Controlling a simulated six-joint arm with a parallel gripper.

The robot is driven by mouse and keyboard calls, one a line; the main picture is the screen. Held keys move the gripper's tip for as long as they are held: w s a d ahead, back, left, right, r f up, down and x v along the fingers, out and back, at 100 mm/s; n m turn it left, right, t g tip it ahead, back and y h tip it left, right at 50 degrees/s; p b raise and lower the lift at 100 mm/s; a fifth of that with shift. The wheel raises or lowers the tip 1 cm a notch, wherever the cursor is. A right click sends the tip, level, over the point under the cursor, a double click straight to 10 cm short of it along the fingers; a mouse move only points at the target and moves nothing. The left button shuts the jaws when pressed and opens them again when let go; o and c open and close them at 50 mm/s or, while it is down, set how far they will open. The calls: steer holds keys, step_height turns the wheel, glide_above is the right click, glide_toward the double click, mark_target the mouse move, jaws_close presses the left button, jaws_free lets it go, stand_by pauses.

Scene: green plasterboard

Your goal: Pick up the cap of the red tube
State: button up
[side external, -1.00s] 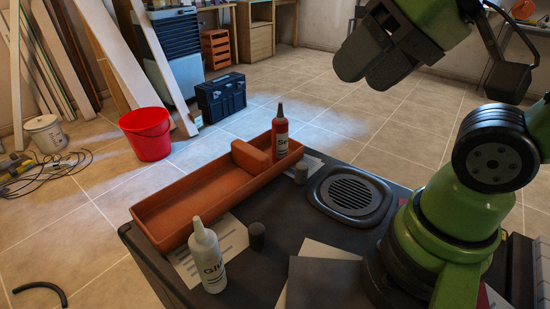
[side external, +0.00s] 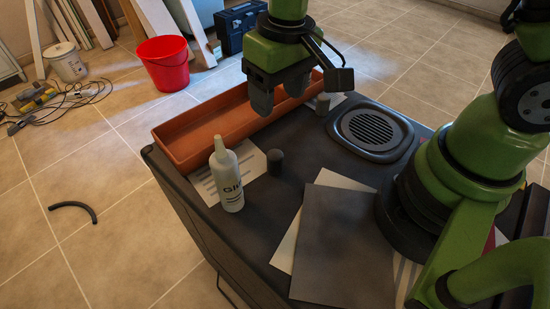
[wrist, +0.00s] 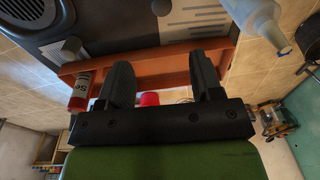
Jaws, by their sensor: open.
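The red tube (wrist: 79,93) stands at the tray's end, left of my fingers in the wrist view; my gripper hides it in the side view. A darker cap (side external: 276,162) stands beside the white glue bottle (side external: 226,178); in the wrist view this cap (wrist: 161,7) is at the top edge. My gripper (side external: 280,98) is open, empty and pointing down over the tray side of the table, left of the grey cap. Its fingers (wrist: 163,75) are apart in the wrist view.
The long orange tray (side external: 197,132) lies along the table's far edge. A round vent (side external: 371,130) sits right of the grey cap. Papers and a dark sheet (side external: 348,245) lie towards the front. A red bucket (side external: 163,64) stands on the floor beyond.

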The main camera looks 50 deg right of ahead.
mark_target(277, 156)
steer(key=shift+n+g, duration=0.3)
steer(key=shift+g, duration=0.1)
steer(key=f, duration=0.5)
steer(key=a+f, duration=0.1)
steer(key=f, duration=0.2)
steer(key=shift+s, duration=0.1)
steer(key=shift+s+f, duration=0.2)
steer(key=shift+f, duration=1.35)
steer(key=shift+s+f, duration=0.15)
steer(key=shift+f, duration=1.4)
steer(key=c, duration=1)
